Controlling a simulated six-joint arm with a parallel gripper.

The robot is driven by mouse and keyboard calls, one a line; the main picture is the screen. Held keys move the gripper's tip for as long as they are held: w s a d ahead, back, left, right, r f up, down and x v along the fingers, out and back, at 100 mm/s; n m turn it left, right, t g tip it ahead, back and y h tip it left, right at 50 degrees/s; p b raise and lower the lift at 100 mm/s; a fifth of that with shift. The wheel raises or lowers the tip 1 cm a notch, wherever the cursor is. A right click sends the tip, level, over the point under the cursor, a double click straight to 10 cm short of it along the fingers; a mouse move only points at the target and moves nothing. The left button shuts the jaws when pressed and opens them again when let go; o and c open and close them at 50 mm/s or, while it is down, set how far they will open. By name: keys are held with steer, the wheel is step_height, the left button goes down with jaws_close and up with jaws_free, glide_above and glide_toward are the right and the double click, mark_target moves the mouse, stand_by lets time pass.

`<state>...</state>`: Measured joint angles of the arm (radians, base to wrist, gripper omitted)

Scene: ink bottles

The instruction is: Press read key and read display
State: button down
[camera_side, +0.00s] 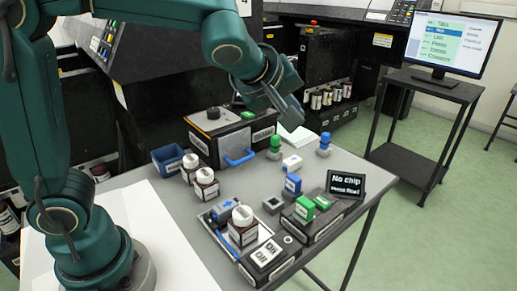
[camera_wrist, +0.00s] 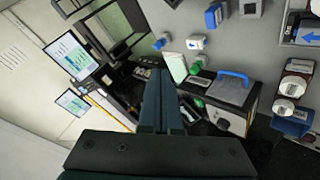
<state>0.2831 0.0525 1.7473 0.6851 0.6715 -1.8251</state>
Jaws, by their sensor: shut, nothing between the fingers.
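A small black display (camera_side: 345,185) stands upright at the back right of a dark reader unit (camera_side: 312,218). White text on it says "No chip", with a smaller second line that seems to say "Press Read". A green block (camera_side: 304,208) and a smaller green piece (camera_side: 323,202) sit on the unit; I cannot tell for certain which is the read key. My gripper (camera_side: 293,113) is shut and empty, high above the back of the table, well away from the unit. Its closed fingers also show in the wrist view (camera_wrist: 161,88). The display's face is not visible there.
Ink bottles (camera_side: 206,184) stand at the table's left, another (camera_side: 242,218) on a tray. A black box with a blue handle (camera_side: 240,157) is at the back. Stamps (camera_side: 276,147), a blue-topped chip holder (camera_side: 293,184) and an On/Off switch box (camera_side: 267,255) are nearby.

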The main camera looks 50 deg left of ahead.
steer(key=w+d+f, duration=0.3)
steer(key=m, duration=0.2)
glide_above(320, 205)
step_height(320, 205, down, 4)
steer(key=shift+g+h, duration=0.3)
steer(key=shift+h, duration=0.1)
steer(key=shift+f, duration=0.1)
steer(key=shift+f, duration=4.35)
steer(key=shift+f, duration=0.1)
steer(key=shift+f, duration=0.3)
